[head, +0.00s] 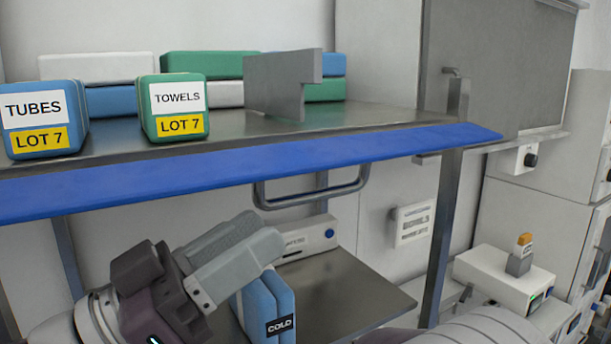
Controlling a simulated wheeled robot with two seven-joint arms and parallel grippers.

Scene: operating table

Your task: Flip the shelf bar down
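A blue bar (240,167) runs along the front edge of the metal shelf (340,117), flat and tilted toward me. A grey U-shaped bar (312,195) hangs below the shelf edge, near its middle; I cannot tell which of the two is the shelf bar. My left gripper (258,228) is below the shelf, left of the U-shaped bar and apart from it. Its two grey fingers point up and right, lie close together with no visible gap, and hold nothing that I can see. My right gripper is out of view.
On the shelf stand a TUBES box (40,118), a TOWELS box (173,106), more boxes behind and a grey divider (283,83). A lower shelf (350,298) holds a blue COLD pack (270,305) behind my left gripper. A metal post (445,225) stands right.

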